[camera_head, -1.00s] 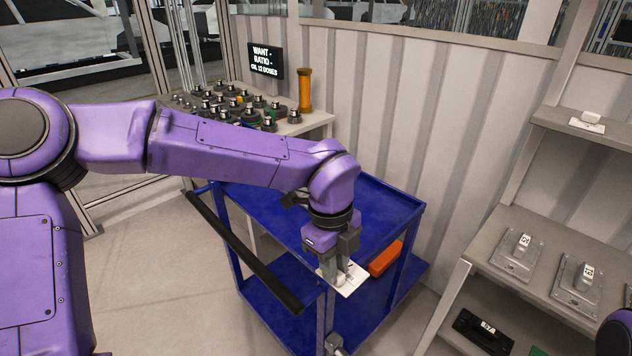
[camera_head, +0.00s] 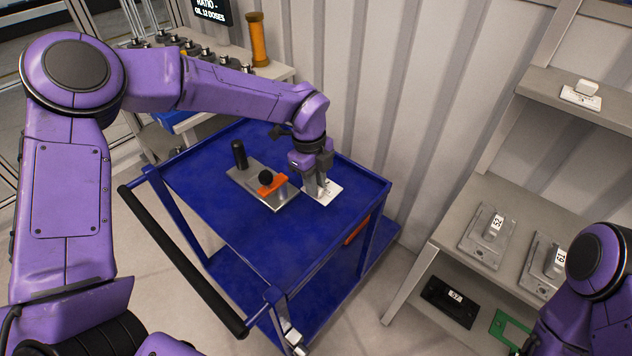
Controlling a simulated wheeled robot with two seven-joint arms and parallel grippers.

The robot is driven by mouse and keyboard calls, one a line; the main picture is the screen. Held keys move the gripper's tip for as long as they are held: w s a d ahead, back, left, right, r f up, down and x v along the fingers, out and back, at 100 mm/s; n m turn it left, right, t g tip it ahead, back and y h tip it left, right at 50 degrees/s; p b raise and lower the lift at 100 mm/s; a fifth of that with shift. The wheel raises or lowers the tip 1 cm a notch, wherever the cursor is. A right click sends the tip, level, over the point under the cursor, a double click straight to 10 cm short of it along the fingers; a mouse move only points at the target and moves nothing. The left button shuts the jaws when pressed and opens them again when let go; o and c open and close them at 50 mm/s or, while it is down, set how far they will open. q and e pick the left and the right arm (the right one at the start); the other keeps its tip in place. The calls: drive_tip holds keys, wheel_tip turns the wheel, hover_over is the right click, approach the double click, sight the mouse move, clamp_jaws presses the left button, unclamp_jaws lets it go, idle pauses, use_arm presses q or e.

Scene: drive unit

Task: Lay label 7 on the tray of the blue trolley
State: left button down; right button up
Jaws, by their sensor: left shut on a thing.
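The blue trolley (camera_head: 300,240) stands in the middle, with its flat tray facing up. My left gripper (camera_head: 320,186) is over the tray's far right part, pointing down and shut on a white label (camera_head: 331,191). The label is a thin card just at or above the tray surface; I cannot tell whether it touches. Its number is too small to read. My right arm shows at the lower right edge, but its gripper is out of view.
A metal plate (camera_head: 284,199) with an orange piece and black knobs lies on the tray, close left of the label. A black handle bar (camera_head: 180,262) runs along the trolley's left side. The tray's front is clear.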

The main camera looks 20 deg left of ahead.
use_arm(q)
drive_tip(key=w+f, duration=0.2)
drive_tip(key=f, duration=0.1)
drive_tip(key=w+a+f+p, duration=0.1)
drive_tip(key=w+f, duration=0.1)
drive_tip(key=w, duration=0.1)
drive_tip(key=shift+w+f, duration=0.15)
drive_tip(key=shift+f, duration=0.25)
drive_tip(key=shift+w+f+p, duration=0.2)
drive_tip(key=shift+f+p, duration=0.1)
drive_tip(key=shift+p, duration=0.1)
drive_tip(key=shift+s+d+f+p, duration=0.1)
drive_tip(key=shift+s+f+p, duration=0.15)
drive_tip(key=shift+f+p, duration=0.25)
drive_tip(key=shift+s+f+p, duration=0.2)
drive_tip(key=shift+f+p, duration=0.2)
drive_tip(key=shift+f, duration=0.35)
drive_tip(key=shift+w+a+f, duration=0.2)
drive_tip(key=shift+w, duration=0.05)
drive_tip(key=c, duration=1.4)
unclamp_jaws()
drive_tip(key=o, duration=0.4)
drive_tip(key=shift+s+d+r, duration=0.1)
drive_tip(key=shift+d, duration=0.05)
use_arm(e)
drive_tip(key=r, duration=0.1)
drive_tip(key=w+r, duration=0.1)
drive_tip(key=r, duration=0.1)
drive_tip(key=shift+r, duration=0.3)
drive_tip(key=shift+a, duration=0.1)
